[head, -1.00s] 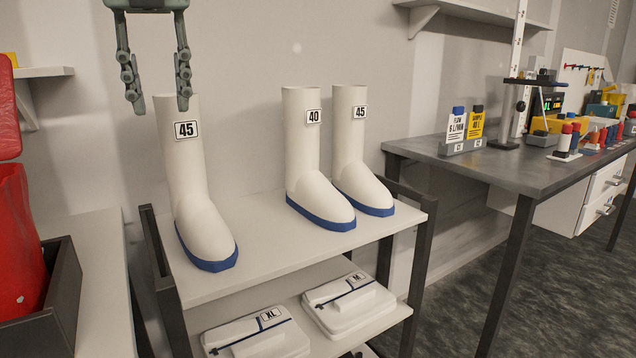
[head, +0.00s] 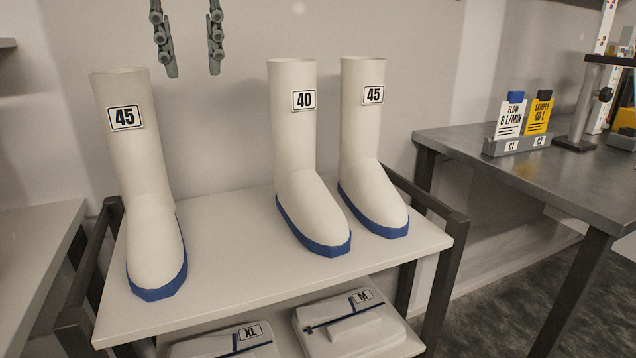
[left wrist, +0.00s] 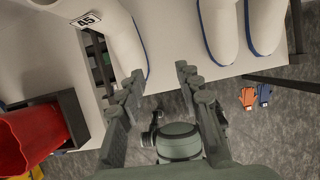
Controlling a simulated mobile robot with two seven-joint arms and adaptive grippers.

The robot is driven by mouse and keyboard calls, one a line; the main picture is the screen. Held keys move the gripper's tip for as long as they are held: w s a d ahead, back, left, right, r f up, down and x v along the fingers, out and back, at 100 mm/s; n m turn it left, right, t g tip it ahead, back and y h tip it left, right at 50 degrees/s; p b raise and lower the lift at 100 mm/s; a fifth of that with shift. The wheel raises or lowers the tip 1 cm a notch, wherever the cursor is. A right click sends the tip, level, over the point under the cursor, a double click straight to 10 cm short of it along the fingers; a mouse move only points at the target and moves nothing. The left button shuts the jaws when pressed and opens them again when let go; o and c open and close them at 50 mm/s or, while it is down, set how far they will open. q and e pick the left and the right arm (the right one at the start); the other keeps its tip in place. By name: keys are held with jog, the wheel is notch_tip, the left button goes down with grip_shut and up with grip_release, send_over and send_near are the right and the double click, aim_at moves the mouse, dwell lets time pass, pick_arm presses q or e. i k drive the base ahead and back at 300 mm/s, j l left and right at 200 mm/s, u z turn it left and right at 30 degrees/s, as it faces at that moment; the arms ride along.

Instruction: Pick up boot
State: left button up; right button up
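Three white boots with blue soles stand upright on the top shelf of a rack. The left boot (head: 150,190) is labelled 45, the middle boot (head: 300,165) 40, and the right boot (head: 362,150) 45. My left gripper (head: 193,72) is open and empty, pointing down, above and between the left and middle boots in the head view. In the left wrist view, the open fingers (left wrist: 157,82) have nothing between them; the left boot (left wrist: 122,45) shows at upper left, the other boots (left wrist: 218,25) at upper right. My right gripper is not in view.
The rack's top shelf (head: 235,250) has dark side rails. Folded white packs marked XL (head: 225,345) and M (head: 350,320) lie below. A grey bench (head: 545,165) with a card holder stands right. A red container (left wrist: 40,115) and orange glove (left wrist: 248,97) show in the wrist view.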

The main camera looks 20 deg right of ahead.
aim_at(304, 201)
jog(key=i+l, duration=0.15)
jog(key=l, duration=0.25)
jog(key=i+l+u, duration=0.1)
jog(key=l, duration=0.3)
jog(key=i+l+u, duration=0.1)
jog(key=l, duration=0.3)
jog(key=i, duration=0.1)
